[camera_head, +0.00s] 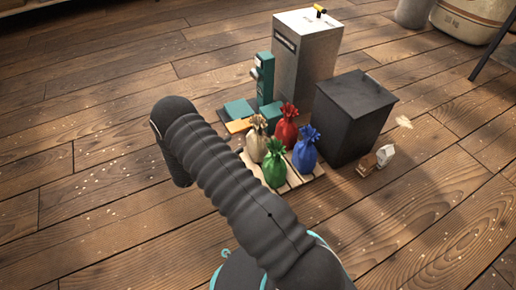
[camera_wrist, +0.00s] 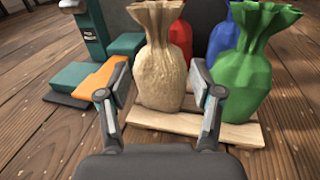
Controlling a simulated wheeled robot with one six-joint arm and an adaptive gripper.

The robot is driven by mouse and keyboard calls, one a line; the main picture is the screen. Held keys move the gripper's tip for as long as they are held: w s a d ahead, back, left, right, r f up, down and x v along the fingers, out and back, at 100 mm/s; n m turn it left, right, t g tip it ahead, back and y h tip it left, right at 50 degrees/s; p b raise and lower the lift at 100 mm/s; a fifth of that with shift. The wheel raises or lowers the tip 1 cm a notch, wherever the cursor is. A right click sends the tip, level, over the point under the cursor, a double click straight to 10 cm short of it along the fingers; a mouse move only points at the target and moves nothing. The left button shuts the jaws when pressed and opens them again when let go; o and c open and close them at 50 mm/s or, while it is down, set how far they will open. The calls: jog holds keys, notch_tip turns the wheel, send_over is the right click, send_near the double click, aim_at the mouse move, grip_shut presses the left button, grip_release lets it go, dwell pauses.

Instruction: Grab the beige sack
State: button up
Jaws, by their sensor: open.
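The beige sack (camera_head: 257,138) stands upright on a low wooden pallet (camera_head: 294,184) in the head view, at the pallet's left corner. In the wrist view the beige sack (camera_wrist: 159,62) is close ahead, with a gathered, frilled top. My gripper (camera_wrist: 157,92) is open and empty, its two fingers spread in front of the sack's lower part. The right finger overlaps the sack's right edge in the picture; I cannot tell whether it touches. In the head view my arm hides the gripper.
Green (camera_head: 275,163), red (camera_head: 285,126) and blue (camera_head: 306,150) sacks share the pallet. The green sack (camera_wrist: 253,62) stands close right of the beige one. A teal machine (camera_head: 264,80) with an orange part (camera_head: 238,126), a grey cabinet (camera_head: 306,58) and a black box (camera_head: 352,120) stand behind.

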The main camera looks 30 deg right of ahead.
aim_at(254, 133)
jog(key=shift+n+t, duration=0.3)
jog(key=shift+n, duration=0.1)
jog(key=x, duration=0.2)
jog(key=f+x, duration=0.1)
jog(key=x, duration=0.2)
jog(key=f+x, duration=0.1)
jog(key=x, duration=0.2)
jog(key=shift+w+d, duration=0.15)
jog(key=shift+w, duration=0.05)
jog(key=shift+b+x, duration=0.5)
jog(key=shift+x, duration=2.05)
jog(key=shift+s+r, duration=0.1)
jog(key=shift+r, duration=0.05)
grip_shut()
